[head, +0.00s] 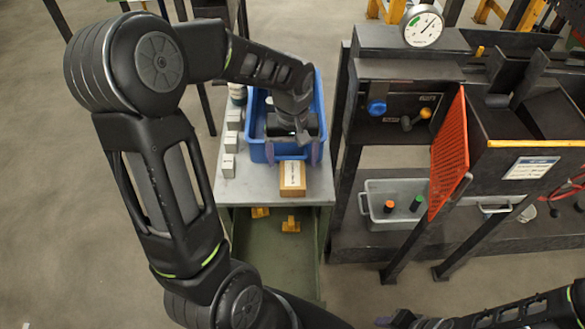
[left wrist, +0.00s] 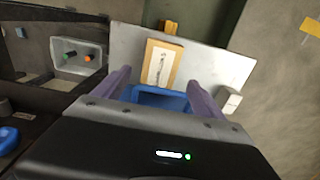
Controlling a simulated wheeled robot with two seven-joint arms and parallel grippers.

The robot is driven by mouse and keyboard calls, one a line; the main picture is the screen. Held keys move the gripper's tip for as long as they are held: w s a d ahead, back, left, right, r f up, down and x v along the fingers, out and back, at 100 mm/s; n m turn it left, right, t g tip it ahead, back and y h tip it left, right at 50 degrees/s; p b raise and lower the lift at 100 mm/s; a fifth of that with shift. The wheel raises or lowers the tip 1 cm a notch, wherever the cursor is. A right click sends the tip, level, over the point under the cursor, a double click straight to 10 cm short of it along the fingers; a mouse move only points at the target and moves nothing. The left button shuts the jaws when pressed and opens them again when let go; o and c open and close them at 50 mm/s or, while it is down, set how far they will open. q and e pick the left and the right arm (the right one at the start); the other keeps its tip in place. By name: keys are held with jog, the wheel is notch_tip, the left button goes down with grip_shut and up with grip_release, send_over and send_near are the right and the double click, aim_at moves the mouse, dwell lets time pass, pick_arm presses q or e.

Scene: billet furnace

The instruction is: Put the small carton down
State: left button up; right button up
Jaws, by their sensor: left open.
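The small carton (head: 292,178) is a brown box with a white label on top. It lies on the grey tabletop near its front edge, just in front of the blue bin. It also shows in the left wrist view (left wrist: 161,64), beyond my fingertips. My left gripper (head: 292,150) is open and empty, its two purple fingers apart at the bin's front wall, behind the carton and clear of it. The fingers also show in the left wrist view (left wrist: 160,88). My right gripper (head: 403,320) is partly in view at the bottom edge; its fingers are unclear.
The blue bin (head: 257,152) stands on the grey table (head: 235,190). Several small white boxes (head: 229,165) line the table's left side. To the right is a dark furnace bench with a gauge (head: 423,26), an orange mesh guard (head: 450,150) and a grey tray (head: 400,222).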

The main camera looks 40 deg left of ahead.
aim_at(293, 174)
pick_arm(q)
notch_tip(293, 174, up, 5)
dwell(0.8)
